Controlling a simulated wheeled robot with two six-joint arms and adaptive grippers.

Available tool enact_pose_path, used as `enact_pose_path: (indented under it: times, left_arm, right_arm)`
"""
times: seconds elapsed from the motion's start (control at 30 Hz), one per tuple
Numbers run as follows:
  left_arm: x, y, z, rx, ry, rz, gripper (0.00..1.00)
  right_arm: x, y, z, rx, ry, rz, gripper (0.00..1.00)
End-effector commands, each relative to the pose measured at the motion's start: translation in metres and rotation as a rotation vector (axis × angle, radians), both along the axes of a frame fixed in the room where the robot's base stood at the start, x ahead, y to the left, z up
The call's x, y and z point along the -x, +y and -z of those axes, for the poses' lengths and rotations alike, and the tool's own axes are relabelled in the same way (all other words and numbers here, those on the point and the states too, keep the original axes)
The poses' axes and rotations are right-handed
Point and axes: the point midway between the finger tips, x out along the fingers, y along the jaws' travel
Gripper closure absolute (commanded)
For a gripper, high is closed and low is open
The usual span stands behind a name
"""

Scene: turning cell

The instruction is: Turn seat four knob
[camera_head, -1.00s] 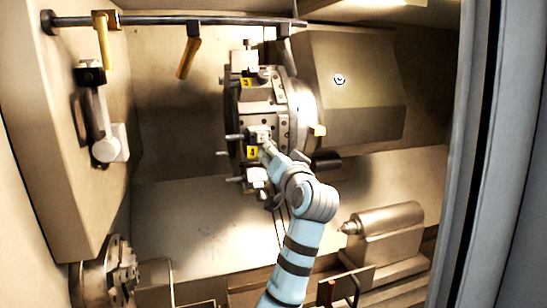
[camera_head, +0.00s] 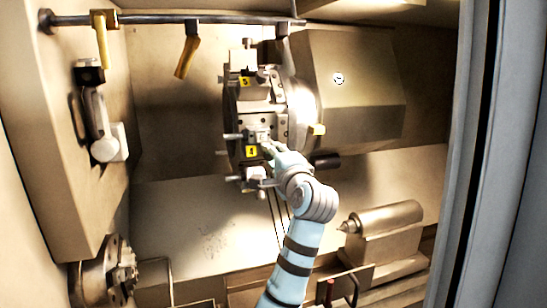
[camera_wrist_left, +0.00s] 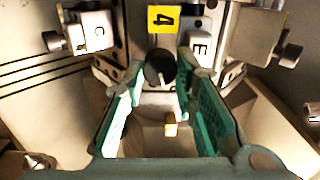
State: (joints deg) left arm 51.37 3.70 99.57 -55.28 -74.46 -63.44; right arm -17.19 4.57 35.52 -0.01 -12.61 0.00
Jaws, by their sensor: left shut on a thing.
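The turret disc (camera_head: 299,115) carries tool seats with yellow number tags. The tag 4 (camera_head: 251,151) marks seat four, and it shows upside down in the left wrist view (camera_wrist_left: 163,18). Below the tag there, the dark round knob (camera_wrist_left: 159,68) of seat four sits between my fingertips. My left gripper (camera_wrist_left: 160,82) has green pads and is shut on the knob. In the head view my left gripper (camera_head: 267,148) reaches seat four from the lower right and hides the knob. My right gripper is not in view.
Tag 3 (camera_head: 244,82) marks the seat above. Blocks lettered C (camera_wrist_left: 92,31) and E (camera_wrist_left: 203,47) flank the knob. A tailstock (camera_head: 385,222) stands lower right, a chuck (camera_head: 103,277) lower left. A rail (camera_head: 160,19) with yellow handles runs along the top.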

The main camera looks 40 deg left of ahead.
Motion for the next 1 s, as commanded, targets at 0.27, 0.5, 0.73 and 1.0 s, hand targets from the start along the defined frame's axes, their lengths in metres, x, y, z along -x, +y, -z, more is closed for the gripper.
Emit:
enact_pose_path:
  times: [0.27,0.5,0.73,1.0]
  left_arm:
    - [0.0000,0.0000,-0.0003,-0.097,0.137,0.000,1.00]
    - [0.0001,0.0001,-0.0003,-0.138,0.194,0.001,1.00]
    - [0.0001,0.0001,-0.0004,-0.148,0.207,0.001,1.00]
    - [0.0001,0.0001,-0.0006,-0.147,0.206,0.001,0.71]
  right_arm:
    - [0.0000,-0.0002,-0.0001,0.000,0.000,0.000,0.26]
    - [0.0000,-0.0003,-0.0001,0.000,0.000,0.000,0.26]
    - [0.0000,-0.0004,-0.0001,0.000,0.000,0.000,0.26]
    - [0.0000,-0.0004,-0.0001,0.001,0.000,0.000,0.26]
